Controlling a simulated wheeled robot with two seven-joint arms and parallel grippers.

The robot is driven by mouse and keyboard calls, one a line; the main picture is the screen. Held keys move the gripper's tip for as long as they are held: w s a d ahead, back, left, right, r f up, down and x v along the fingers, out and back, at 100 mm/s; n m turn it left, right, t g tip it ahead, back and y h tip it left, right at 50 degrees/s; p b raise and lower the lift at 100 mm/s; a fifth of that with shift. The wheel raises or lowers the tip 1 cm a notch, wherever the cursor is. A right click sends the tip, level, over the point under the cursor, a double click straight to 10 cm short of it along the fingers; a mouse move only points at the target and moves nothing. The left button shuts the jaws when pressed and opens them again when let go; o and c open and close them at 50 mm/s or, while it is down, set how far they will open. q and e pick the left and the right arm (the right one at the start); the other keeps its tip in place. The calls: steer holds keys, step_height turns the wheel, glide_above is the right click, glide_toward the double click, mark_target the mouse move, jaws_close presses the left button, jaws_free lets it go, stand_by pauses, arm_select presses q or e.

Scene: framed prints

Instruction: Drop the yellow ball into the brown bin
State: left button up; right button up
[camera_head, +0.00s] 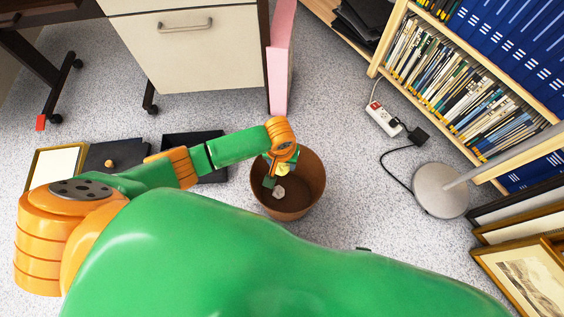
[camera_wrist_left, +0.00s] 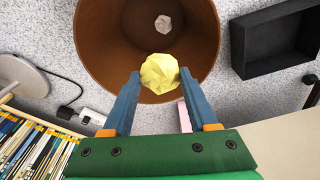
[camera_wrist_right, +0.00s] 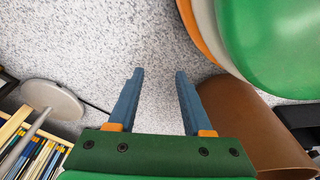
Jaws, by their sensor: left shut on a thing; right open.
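The yellow ball (camera_wrist_left: 160,73) is faceted like crumpled paper. My left gripper (camera_wrist_left: 159,76) is shut on it, with a finger on each side. In the head view the ball (camera_head: 284,168) shows only partly beside the fingers, over the opening of the brown bin (camera_head: 314,182). The bin stands upright on the floor; in the left wrist view its wall (camera_wrist_left: 100,38) surrounds the area beyond the ball. A pale crumpled piece (camera_head: 279,192) lies inside the bin. My right gripper (camera_wrist_right: 159,75) is open and empty over the floor, with the bin (camera_wrist_right: 250,125) to its right.
A black tray (camera_head: 213,176) lies left of the bin, partly behind my left arm. A power strip (camera_head: 382,119), a lamp base (camera_head: 440,190) and a bookshelf (camera_head: 450,75) are at the right. Framed prints (camera_head: 530,275) lean at lower right. A drawer cabinet (camera_head: 190,60) stands behind.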

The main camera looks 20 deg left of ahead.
mark_target(282, 167)
steer(key=shift+r, duration=0.1)
arm_select(q)
steer(key=o, duration=1.4)
arm_select(e)
steer(key=shift+w, duration=0.1)
arm_select(q)
steer(key=r+p, duration=0.1)
steer(key=r, duration=0.1)
steer(key=r+p, duration=0.3)
steer(key=r, duration=0.2)
steer(key=shift+s+d+p, duration=0.1)
steer(key=shift+s+p, duration=0.3)
arm_select(e)
steer(key=shift+h, duration=0.3)
steer(key=s+d, duration=0.1)
steer(key=s, duration=0.1)
steer(key=s+d, duration=0.2)
